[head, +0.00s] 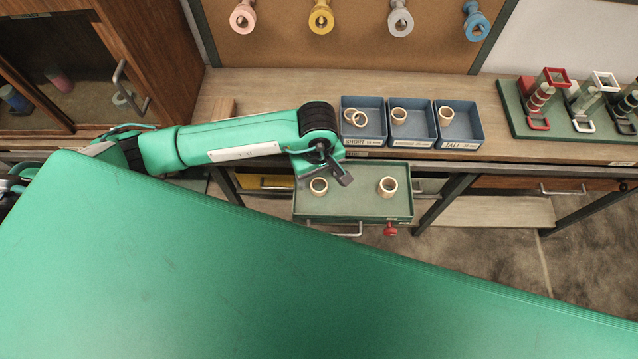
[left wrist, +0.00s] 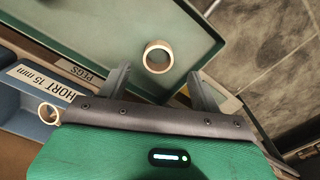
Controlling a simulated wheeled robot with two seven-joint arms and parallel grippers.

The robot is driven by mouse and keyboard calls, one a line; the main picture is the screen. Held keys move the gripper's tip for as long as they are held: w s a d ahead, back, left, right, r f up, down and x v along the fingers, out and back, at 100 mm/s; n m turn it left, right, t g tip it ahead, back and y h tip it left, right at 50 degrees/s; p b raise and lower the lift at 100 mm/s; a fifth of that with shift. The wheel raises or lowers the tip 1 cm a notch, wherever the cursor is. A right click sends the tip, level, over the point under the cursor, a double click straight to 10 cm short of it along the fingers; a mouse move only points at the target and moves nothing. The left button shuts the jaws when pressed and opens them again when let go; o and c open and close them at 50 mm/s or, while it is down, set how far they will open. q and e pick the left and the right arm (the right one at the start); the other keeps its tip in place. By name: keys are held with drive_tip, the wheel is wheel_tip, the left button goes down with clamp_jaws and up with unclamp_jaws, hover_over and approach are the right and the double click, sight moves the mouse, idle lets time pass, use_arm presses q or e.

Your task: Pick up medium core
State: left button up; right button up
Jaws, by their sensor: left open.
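Two pale ring-shaped cores lie in the open green drawer (head: 345,207): a left core (head: 319,186) and a right core (head: 388,187) that looks a little taller. I cannot tell by size which is medium. My left gripper (head: 338,172) is open above the drawer's back left part, close to the left core. In the left wrist view one core (left wrist: 158,57) lies on the drawer floor, just beyond and between the open fingertips (left wrist: 157,70), with nothing held. My right gripper is not in view.
Three blue bins stand on the bench behind the drawer: a short bin (head: 349,102) with two cores, a middle bin (head: 425,112) with one and a tall bin (head: 476,112) with one. A peg rack (head: 515,115) stands at right. A large green surface (head: 200,270) fills the foreground.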

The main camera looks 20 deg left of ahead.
sight(318, 188)
use_arm(q)
wheel_tip(318, 188, down, 3)
drive_tip(key=shift+f+p, duration=0.2)
drive_tip(key=shift+p, duration=0.6)
drive_tip(key=shift+w+f, duration=0.1)
drive_tip(key=shift+f, duration=0.55)
drive_tip(key=c, duration=1.1)
